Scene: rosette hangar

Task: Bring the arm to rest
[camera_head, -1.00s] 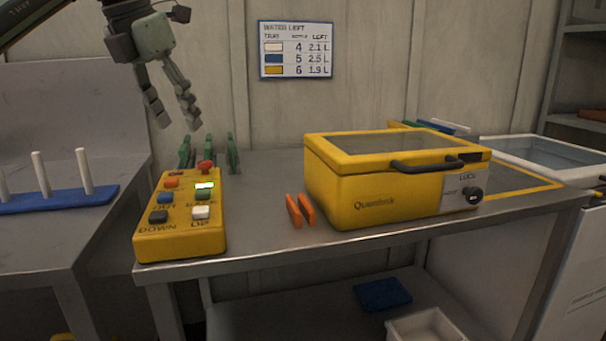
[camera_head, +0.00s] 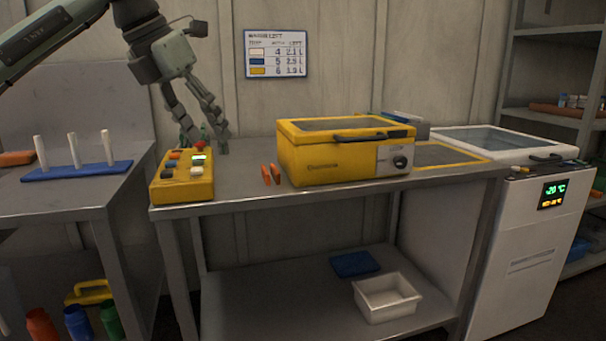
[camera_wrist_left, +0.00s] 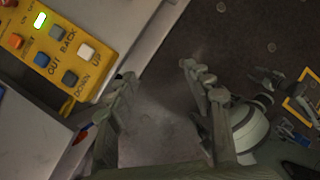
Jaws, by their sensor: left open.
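My left gripper (camera_head: 208,128) hangs from the arm that comes in from the left in the head view. It is open and empty, its fingers pointing down in front of the back wall, close to the yellow button box (camera_head: 183,180) in the picture. In the left wrist view the open fingers (camera_wrist_left: 158,85) have only dark floor between them. The button box also shows there at the upper left (camera_wrist_left: 68,45), apart from the fingers, with one button lit green-white.
A yellow lidded case (camera_head: 330,160) and orange clips (camera_head: 270,174) stand on the steel table (camera_head: 235,192). A blue peg rack (camera_head: 78,171) is on the left bench. A white freezer (camera_head: 520,240) stands right. A white bin (camera_head: 388,300) sits on the lower shelf.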

